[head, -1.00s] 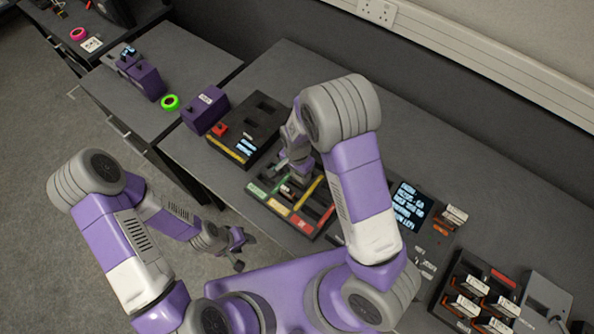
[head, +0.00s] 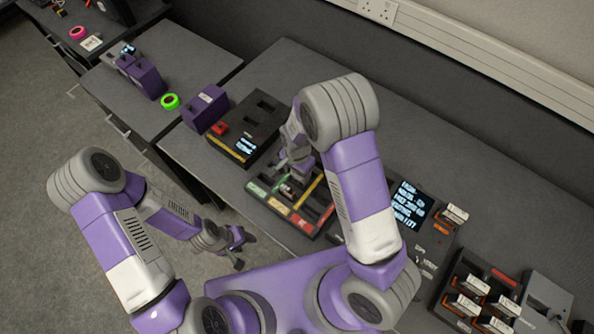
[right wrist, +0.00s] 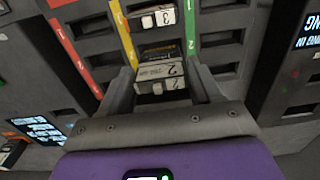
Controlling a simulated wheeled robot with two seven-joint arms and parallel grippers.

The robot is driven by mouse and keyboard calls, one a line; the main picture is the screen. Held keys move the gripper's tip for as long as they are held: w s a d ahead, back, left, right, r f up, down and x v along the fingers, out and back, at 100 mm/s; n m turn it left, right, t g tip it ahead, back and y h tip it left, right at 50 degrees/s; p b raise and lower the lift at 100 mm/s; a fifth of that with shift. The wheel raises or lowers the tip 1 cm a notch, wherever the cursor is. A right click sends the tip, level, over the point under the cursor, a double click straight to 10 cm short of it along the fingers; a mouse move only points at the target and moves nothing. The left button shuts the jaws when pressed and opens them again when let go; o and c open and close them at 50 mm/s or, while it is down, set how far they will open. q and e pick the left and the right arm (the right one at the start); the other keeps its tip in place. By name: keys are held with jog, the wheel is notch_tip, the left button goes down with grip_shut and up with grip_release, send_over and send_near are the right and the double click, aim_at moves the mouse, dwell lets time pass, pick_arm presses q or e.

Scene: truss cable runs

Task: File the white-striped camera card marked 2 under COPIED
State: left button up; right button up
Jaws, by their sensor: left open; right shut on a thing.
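The card marked 2 (right wrist: 158,78), with a white label end, sits between the fingers of my right gripper (right wrist: 163,90), which is shut on it. In the right wrist view it is over or in a slot between the yellow strip (right wrist: 122,35) and the green strip (right wrist: 190,30) of the sorting tray; how deep it sits I cannot tell. A card marked 3 (right wrist: 158,18) lies just beyond it. In the head view the tray (head: 318,228) is partly hidden by my right arm. My left gripper (head: 238,248) is open and empty, off the table's front edge. The word COPIED is not readable.
A red numbered strip (right wrist: 75,55) runs beside other empty slots. A black slotted box (head: 258,110) stands behind the tray. A lit display (head: 408,204) is right of it. A rack of cards (head: 478,290) stands at the lower right. A purple box (head: 205,110) is at left.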

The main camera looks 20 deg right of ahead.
aim_at(297, 177)
jog(key=shift+f+b, duration=1.1)
jog(key=shift+f, duration=0.55)
dwell(1.9)
jog(key=o, duration=1.3)
notch_tip(297, 177, up, 8)
jog(key=p, duration=0.6)
jog(key=shift+f, duration=0.15)
jog(key=shift+f, duration=0.1)
jog(key=shift+s, duration=0.1)
